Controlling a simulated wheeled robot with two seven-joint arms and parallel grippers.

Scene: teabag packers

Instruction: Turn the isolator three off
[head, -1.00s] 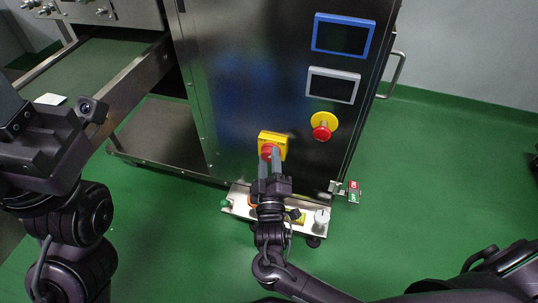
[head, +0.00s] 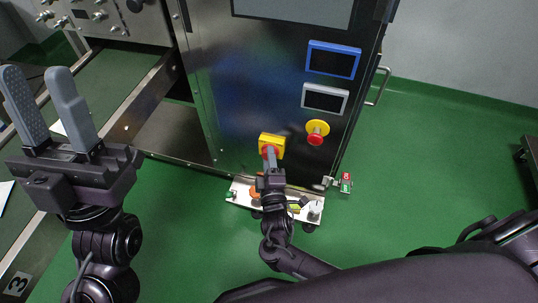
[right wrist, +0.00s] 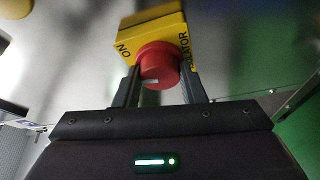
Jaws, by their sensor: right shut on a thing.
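The isolator is a yellow box (head: 272,141) with a red rotary knob low on the dark steel cabinet front. A white mark shows on the knob's lower face. My left gripper (head: 45,105) is open and empty, raised at the left with its fingers pointing up. A "3" label (head: 18,284) shows at the lower left.
Above the isolator are a red emergency button on a yellow base (head: 317,132), a grey-framed screen (head: 325,98) and a blue-framed screen (head: 333,60). A low white panel (head: 312,210) with parts stands below. Green floor is clear at right.

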